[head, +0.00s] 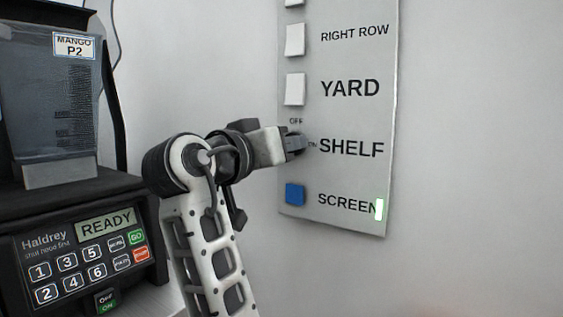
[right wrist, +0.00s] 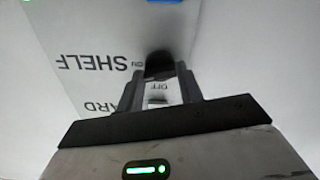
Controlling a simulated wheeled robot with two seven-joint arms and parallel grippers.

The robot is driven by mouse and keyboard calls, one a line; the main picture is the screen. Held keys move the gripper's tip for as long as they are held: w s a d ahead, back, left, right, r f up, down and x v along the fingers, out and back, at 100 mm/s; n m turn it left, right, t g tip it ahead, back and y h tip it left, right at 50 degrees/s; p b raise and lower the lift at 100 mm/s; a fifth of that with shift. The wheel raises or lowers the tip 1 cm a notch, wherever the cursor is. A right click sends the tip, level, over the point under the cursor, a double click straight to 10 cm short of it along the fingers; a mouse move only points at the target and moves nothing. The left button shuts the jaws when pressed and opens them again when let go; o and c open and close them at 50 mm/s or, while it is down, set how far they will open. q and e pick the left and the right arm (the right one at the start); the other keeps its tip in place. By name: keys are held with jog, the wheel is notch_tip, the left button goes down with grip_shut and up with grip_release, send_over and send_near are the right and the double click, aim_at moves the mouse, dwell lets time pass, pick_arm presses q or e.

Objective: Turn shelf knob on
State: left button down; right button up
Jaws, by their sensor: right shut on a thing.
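The shelf knob sits on the pale wall panel (head: 345,120), left of the SHELF label, with a small OFF mark above it and an ON mark to its right. My right gripper (head: 297,145) is at the knob and hides most of it in the head view. In the right wrist view the dark shelf knob (right wrist: 158,66) shows between the two fingers of my right gripper (right wrist: 160,90), which is shut on it. Which mark the knob points to is hard to tell. My left gripper is out of view.
White switches for RIGHT ROW (head: 295,40) and YARD (head: 295,89) are above the knob. A blue SCREEN switch (head: 295,194) is below, with a lit green bar (head: 379,209) at the panel edge. A black machine (head: 85,245) reading READY stands left.

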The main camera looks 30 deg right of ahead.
pick_arm(q)
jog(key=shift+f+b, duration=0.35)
jog(key=shift+b, duration=0.5)
pick_arm(e)
jog(key=m, duration=0.3)
jog(key=shift+f, duration=0.1)
jog(key=o, duration=1)
pick_arm(q)
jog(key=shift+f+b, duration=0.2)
jog(key=shift+b, duration=0.45)
pick_arm(e)
jog(key=v, duration=1.6)
